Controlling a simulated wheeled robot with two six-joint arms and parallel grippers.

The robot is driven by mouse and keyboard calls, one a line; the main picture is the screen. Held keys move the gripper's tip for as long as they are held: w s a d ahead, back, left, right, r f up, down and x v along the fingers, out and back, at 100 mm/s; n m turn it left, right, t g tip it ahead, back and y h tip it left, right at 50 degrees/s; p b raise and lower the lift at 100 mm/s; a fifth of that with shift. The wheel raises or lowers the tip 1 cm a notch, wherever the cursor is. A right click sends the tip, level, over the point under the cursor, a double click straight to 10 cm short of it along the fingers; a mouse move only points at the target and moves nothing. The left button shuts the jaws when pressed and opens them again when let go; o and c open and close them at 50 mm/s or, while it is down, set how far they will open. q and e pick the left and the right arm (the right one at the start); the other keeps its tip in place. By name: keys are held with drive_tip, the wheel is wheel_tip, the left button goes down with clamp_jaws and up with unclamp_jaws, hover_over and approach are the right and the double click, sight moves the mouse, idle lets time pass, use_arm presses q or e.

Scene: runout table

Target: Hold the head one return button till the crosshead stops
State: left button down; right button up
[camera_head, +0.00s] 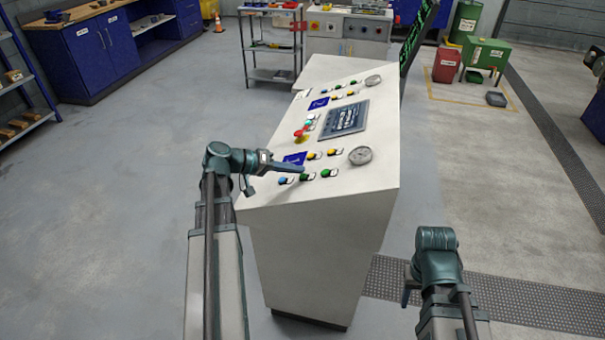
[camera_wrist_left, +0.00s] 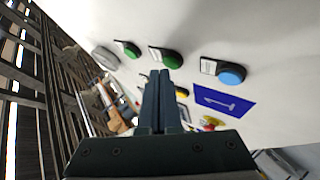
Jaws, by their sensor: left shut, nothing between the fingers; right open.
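The pale sloped console (camera_head: 375,175) stands in the middle of the head view. Its near group, by a blue plate marked 1 (camera_wrist_left: 223,100), has a blue button (camera_wrist_left: 231,74), a middle green button (camera_wrist_left: 165,57), another green button (camera_wrist_left: 127,48) and yellow buttons (camera_head: 312,154). Their small labels are unreadable, so I cannot tell which is the return button. My left gripper (camera_head: 303,170) is shut and empty, its tips close to the middle green button. I cannot tell if they touch it. My right gripper (camera_head: 406,292) is open and empty, low at the right, apart from the console.
A red button (camera_head: 300,132) on a yellow base, a dark screen (camera_head: 345,118) and a gauge (camera_head: 360,155) are on the console. A second button group with a blue plate (camera_head: 318,103) lies farther up. The crosshead is not identifiable.

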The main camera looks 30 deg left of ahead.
use_arm(q)
drive_tip(key=shift+a+r, duration=0.15)
drive_tip(key=shift+r, duration=0.25)
drive_tip(key=r+p, duration=0.1)
drive_tip(key=a+r+p, duration=0.1)
drive_tip(key=r+p, duration=0.1)
drive_tip(key=a+r+p, duration=0.1)
drive_tip(key=p, duration=0.1)
drive_tip(key=shift+s+r, duration=0.25)
idle(0.5)
